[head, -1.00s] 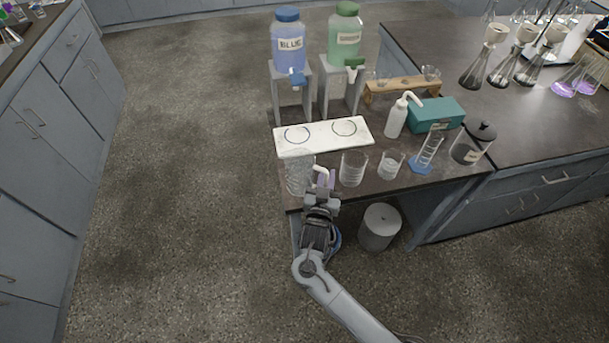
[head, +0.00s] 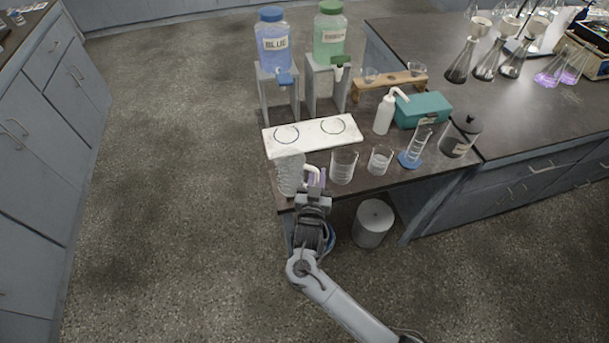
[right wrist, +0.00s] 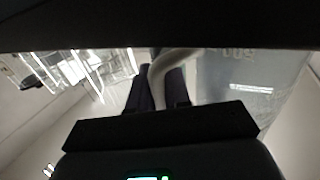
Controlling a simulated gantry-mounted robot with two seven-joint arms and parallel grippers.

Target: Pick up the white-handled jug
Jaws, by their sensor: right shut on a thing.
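The white-handled jug (head: 289,174) is a clear, graduated vessel at the front left corner of the dark bench, just in front of the white board. Its white handle (head: 311,170) faces right. My right gripper (head: 316,182) is at the handle, its fingers shut on it. In the right wrist view the pale curved handle (right wrist: 172,65) runs between the dark fingers (right wrist: 160,88), with the clear jug wall (right wrist: 245,75) beside it. I cannot tell whether the jug's base touches the bench. My left gripper is not in view.
Clear beakers (head: 343,166) (head: 380,160) stand right of the gripper. The white board (head: 310,136) with two circles lies behind the jug. Blue (head: 273,45) and green (head: 328,42) dispensers stand at the back.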

